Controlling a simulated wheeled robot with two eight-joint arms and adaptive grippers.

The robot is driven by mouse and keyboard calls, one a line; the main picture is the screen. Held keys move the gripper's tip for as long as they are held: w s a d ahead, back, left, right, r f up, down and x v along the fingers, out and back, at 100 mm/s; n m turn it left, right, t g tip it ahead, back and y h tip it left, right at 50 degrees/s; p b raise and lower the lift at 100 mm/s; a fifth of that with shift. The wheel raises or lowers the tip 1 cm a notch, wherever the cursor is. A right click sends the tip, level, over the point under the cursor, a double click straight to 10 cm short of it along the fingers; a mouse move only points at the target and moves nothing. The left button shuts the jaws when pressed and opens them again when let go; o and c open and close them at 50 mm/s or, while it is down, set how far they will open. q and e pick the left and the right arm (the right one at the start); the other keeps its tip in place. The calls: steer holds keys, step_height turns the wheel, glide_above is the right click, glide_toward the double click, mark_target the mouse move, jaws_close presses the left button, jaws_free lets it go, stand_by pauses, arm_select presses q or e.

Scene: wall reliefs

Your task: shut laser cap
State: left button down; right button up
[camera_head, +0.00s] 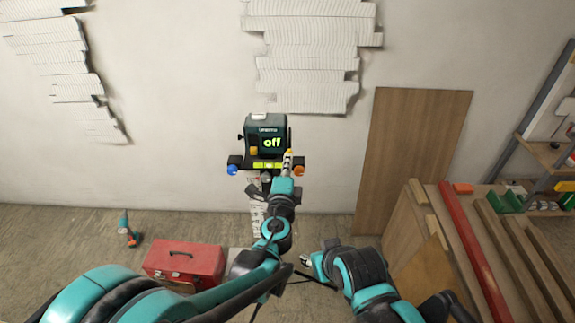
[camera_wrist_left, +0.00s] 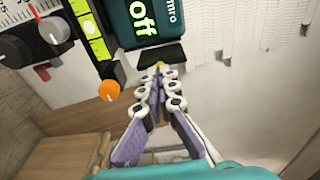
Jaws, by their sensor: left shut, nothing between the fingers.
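The laser level (camera_head: 268,136) is a dark teal box with green "off" lettering, standing on a bracket in front of the wall. Its lettered face also shows in the left wrist view (camera_wrist_left: 150,20), large and turned. A black flap (camera_wrist_left: 161,56), which looks like the cap, juts from the device's side in that view. My left gripper (camera_head: 289,155) is at the right side of the device. Its fingers are shut and empty, with the tips (camera_wrist_left: 160,68) close to the flap; contact cannot be told. My right gripper (camera_head: 306,260) is low, away from the device, its fingers too small to read.
The bracket has a blue knob (camera_head: 232,170), an orange knob (camera_head: 299,170) and a yellow level strip (camera_head: 267,165). A red toolbox (camera_head: 184,262) and a drill (camera_head: 127,230) stand on the floor at left. A wooden board (camera_head: 415,160) leans on the wall at right, near stacked planks.

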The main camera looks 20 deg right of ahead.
mark_target(288, 152)
arm_select(q)
steer(key=x, duration=0.4)
steer(key=b+x, duration=0.1)
steer(key=x, duration=0.1)
steer(key=shift+w+a, duration=0.15)
steer(key=shift+w, duration=0.35)
steer(key=shift+r, duration=0.15)
